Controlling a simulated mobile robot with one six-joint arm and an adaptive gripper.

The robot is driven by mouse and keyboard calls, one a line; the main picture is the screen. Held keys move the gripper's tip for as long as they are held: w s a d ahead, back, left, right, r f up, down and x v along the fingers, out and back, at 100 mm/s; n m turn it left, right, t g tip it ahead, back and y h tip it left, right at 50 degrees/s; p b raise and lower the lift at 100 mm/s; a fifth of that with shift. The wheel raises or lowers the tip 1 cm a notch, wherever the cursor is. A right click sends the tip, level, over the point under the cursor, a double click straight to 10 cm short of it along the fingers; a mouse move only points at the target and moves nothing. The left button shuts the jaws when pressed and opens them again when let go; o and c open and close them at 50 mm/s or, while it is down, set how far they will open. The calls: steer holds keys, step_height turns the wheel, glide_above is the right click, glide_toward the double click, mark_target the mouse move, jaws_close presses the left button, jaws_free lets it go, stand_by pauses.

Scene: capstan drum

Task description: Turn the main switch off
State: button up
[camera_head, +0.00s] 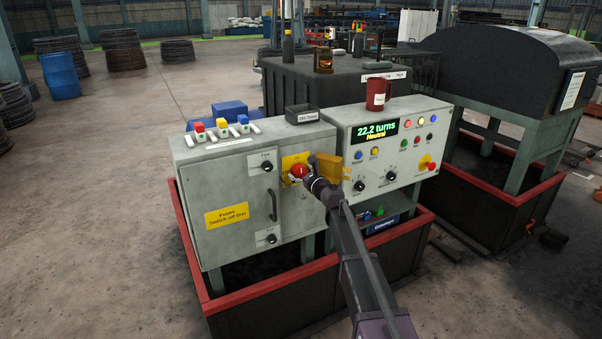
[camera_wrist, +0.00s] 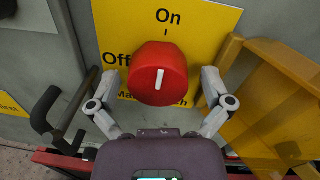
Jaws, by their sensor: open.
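The main switch is a red round knob (camera_head: 298,171) on a yellow plate on the grey cabinet front. In the wrist view the red knob (camera_wrist: 150,60) has a white line that stands nearly upright, towards the tick under "On". "Off" is printed on the yellow plate (camera_wrist: 205,20) to the left of the knob, and lower lettering is partly hidden by it. My gripper (camera_wrist: 159,82) is open, with one finger to the left and one to the right of the knob. I cannot tell whether either finger touches it.
A yellow bracket (camera_wrist: 262,100) stands close to the right finger. A black door handle (camera_wrist: 55,112) is at the left; it also shows on the cabinet door (camera_head: 273,205). The control panel (camera_head: 345,165) reads "22.2 turns, Neutral". A red mug (camera_head: 376,95) stands on top.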

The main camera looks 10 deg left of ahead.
steer(key=c, duration=1)
steer(key=shift+c, duration=0.2)
